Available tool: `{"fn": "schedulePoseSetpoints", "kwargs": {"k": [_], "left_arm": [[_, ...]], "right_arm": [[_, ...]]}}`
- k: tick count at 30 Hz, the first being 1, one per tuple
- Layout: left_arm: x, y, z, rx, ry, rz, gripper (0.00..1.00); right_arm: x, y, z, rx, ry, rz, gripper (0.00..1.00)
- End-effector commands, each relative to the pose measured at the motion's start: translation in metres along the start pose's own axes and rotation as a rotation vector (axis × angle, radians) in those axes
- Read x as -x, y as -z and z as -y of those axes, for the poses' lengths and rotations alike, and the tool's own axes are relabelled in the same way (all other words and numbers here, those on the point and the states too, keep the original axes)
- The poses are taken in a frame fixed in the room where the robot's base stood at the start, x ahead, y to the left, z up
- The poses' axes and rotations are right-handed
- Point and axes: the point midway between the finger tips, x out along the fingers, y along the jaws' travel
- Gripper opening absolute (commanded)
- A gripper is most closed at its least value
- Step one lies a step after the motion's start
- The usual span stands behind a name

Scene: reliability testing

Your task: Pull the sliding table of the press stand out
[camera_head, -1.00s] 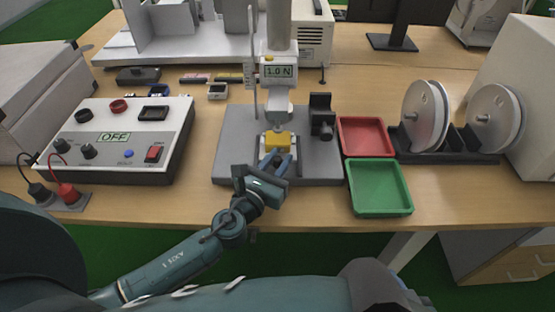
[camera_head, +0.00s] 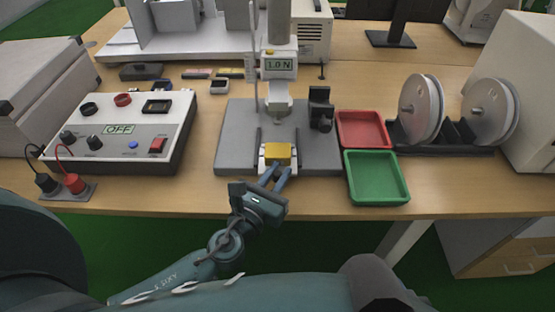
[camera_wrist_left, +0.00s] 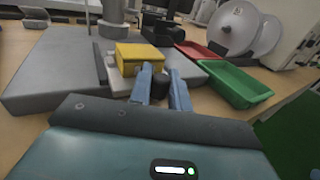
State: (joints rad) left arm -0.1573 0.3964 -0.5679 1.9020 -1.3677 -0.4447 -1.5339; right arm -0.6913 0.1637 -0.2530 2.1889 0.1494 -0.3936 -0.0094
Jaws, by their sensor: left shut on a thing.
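The press stand has a grey base (camera_head: 232,135) and an upright column with a display (camera_head: 279,67) reading 1.0 N. Its white sliding table (camera_head: 263,164) is at the front edge of the base, forward of the press head (camera_head: 278,107), with dark rails bare behind it. A yellow block (camera_head: 278,153) sits on the table; it also shows in the left wrist view (camera_wrist_left: 140,55). My left gripper (camera_head: 275,178) is in front of the table, its blue fingers shut on the table's dark knob (camera_wrist_left: 160,85). The knob is mostly hidden in the head view. My right gripper is out of view.
A red tray (camera_head: 363,146) and a green tray (camera_head: 378,200) stand right of the base, near spool discs (camera_head: 421,110). A control box (camera_head: 110,162) reading OFF is at left. The wooden table's front edge (camera_head: 330,212) lies close by.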

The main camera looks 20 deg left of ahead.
Motion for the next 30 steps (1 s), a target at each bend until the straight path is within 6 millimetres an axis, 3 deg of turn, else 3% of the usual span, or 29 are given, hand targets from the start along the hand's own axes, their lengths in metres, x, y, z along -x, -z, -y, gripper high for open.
{"fn": "schedulePoseSetpoints", "kwargs": {"k": [4,13,14,16,30], "left_arm": [[0.0159,-0.0016,0.0078,-0.003,0.0,0.003,0.0],[0.0171,-0.0022,0.0083,-0.005,-0.001,0.005,0.0],[0.017,-0.0022,0.0083,-0.005,-0.001,0.005,0.2],[0.0169,-0.0022,0.0082,-0.005,-0.001,0.005,0.25],[0.0129,-0.0023,0.0025,-0.004,0.001,0.004,0.25]], "right_arm": [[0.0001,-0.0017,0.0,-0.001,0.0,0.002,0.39],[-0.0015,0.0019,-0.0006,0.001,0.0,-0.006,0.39],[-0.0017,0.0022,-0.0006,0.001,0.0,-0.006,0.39],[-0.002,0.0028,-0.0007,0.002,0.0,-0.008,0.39],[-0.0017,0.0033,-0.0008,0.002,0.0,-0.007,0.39]]}}
